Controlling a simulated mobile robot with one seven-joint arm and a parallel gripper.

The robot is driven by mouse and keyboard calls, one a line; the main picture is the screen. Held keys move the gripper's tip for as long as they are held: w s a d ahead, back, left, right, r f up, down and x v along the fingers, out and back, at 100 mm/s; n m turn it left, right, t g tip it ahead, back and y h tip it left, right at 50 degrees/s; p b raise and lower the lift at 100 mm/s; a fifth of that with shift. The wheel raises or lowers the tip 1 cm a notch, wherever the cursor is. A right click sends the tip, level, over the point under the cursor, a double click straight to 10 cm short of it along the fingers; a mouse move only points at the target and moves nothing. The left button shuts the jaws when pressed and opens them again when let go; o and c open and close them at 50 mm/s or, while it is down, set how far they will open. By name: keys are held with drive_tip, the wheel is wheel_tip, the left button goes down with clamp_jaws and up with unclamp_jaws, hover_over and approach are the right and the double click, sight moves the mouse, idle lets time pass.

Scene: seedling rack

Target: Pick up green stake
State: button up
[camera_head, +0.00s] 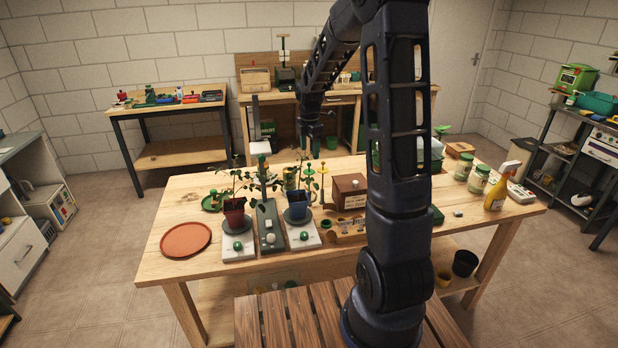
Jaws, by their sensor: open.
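A thin upright green stake (263,176) appears to stand between two potted plants on the wooden worktable, at the back of a dark green base (270,228). Similar thin uprights with green tops stand just to its right, beside the right plant, so I cannot be sure which one is the green stake. My gripper (311,147) points down above the table's back edge, to the right of this stake and apart from it. It is open, and I see nothing held in it.
A red pot (234,216) and a blue pot (297,206) with leafy plants flank the green base closely. An orange saucer (186,239) lies at left. A brown box (349,190) stands at right. A spray bottle (496,192) is near the right end. My arm hides part of the table.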

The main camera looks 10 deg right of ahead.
sight(309, 171)
drive_tip(key=shift+w+a+f+n, duration=0.1)
drive_tip(key=shift+w+f+n, duration=0.25)
drive_tip(key=shift+f, duration=0.3)
wheel_tip(309, 171, down, 11)
drive_tip(key=shift+r, duration=0.2)
drive_tip(key=c, duration=1.1)
